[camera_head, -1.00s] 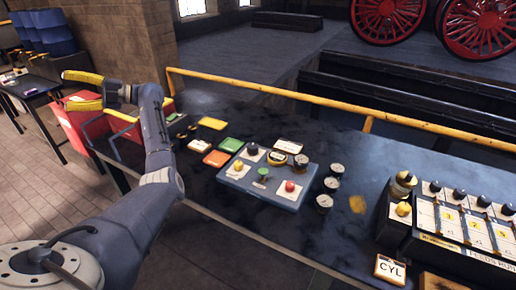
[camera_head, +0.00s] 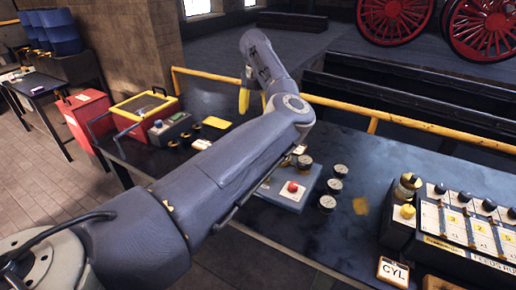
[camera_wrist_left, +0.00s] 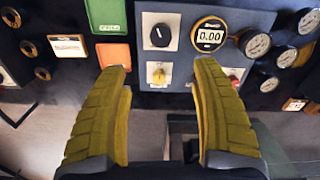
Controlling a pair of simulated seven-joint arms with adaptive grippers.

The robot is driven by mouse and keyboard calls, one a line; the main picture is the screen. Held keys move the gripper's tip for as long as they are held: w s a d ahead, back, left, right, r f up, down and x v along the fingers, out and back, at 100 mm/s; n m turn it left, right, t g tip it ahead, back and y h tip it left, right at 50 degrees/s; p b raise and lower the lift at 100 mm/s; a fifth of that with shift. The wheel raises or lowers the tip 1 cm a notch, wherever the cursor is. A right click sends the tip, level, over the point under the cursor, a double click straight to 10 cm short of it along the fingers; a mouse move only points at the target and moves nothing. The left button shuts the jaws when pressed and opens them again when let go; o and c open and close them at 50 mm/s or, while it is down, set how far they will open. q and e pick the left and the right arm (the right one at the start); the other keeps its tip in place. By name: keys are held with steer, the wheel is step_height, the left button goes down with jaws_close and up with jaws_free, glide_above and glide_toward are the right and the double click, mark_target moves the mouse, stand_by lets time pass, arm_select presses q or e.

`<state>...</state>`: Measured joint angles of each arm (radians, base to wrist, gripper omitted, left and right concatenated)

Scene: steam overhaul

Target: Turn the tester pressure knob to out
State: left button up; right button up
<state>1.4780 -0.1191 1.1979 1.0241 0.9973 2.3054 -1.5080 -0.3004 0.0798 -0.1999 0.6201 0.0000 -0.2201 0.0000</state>
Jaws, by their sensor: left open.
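The tester is a blue-grey box on the bench; the head view shows its right part (camera_head: 313,188), while my left arm hides the rest. In the left wrist view its panel (camera_wrist_left: 186,55) holds a black knob (camera_wrist_left: 160,35), a yellow knob (camera_wrist_left: 159,74) and a round display (camera_wrist_left: 209,36) reading 0.00. A red button (camera_head: 292,187) is on its right side. I cannot read which knob is for pressure. My left gripper (camera_wrist_left: 162,80) is open and empty, its yellow fingers either side of the yellow knob in the picture, apparently short of the panel. In the head view one finger (camera_head: 244,97) shows.
Small gauges (camera_head: 327,203) stand right of the tester. A valve rack (camera_head: 455,228) and a CYL card (camera_head: 392,271) are farther right. A yellow-rimmed tray (camera_head: 145,103) and a red bin (camera_head: 84,117) are at left. A yellow rail (camera_head: 345,113) runs behind.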

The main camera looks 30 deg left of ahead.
arm_select(q)
step_height(320, 180, down, 17)
steer(key=shift+f, duration=0.1)
stand_by(0.6)
steer(key=c, duration=1.3)
steer(key=shift+n, duration=0.3)
